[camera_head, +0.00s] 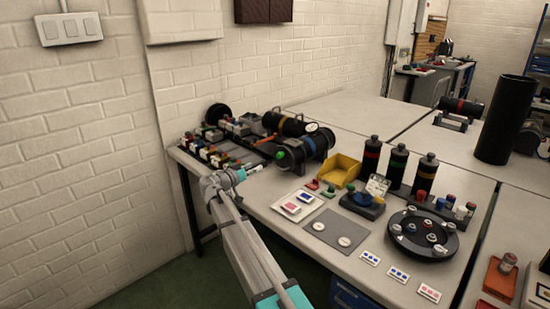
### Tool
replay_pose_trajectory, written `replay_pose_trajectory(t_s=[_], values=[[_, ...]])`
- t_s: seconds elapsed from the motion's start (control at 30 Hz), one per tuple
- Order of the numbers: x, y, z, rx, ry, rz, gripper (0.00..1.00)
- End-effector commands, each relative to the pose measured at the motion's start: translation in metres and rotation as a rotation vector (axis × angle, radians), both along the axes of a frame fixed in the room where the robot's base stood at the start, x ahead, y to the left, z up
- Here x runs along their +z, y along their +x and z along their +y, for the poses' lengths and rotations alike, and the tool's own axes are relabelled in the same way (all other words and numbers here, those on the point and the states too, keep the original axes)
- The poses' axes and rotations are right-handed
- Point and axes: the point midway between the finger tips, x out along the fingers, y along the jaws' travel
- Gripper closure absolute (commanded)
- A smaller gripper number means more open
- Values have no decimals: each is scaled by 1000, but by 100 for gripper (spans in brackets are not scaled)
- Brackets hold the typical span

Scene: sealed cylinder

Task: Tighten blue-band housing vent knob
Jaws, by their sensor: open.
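The blue-band housing (318,144) is a dark cylinder with blue bands, lying on its side on the left part of the table. A green round part (281,155) shows at its near left end, and a small white dial (312,127) sits on top. I cannot tell for certain which part is the vent knob. My gripper (257,168) is at the table's left edge, just left of and in front of the housing's green end, apart from it in the picture. It is open, with nothing visible in it. Its fingers are small and hard to make out.
A yellow-band cylinder (291,126) lies behind the housing. Racks of small coloured parts (212,155) stand to the left. A yellow bin (341,170) and several upright black bottles (398,166) stand to the right. A round black tray (405,240) and a grey mat (325,227) lie nearer.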

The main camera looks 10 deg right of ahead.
Motion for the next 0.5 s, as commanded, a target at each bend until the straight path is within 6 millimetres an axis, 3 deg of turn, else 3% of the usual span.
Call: replay_pose_trajectory(t_s=[0.5], values=[[0,46,-62,-3,0,0,29]])
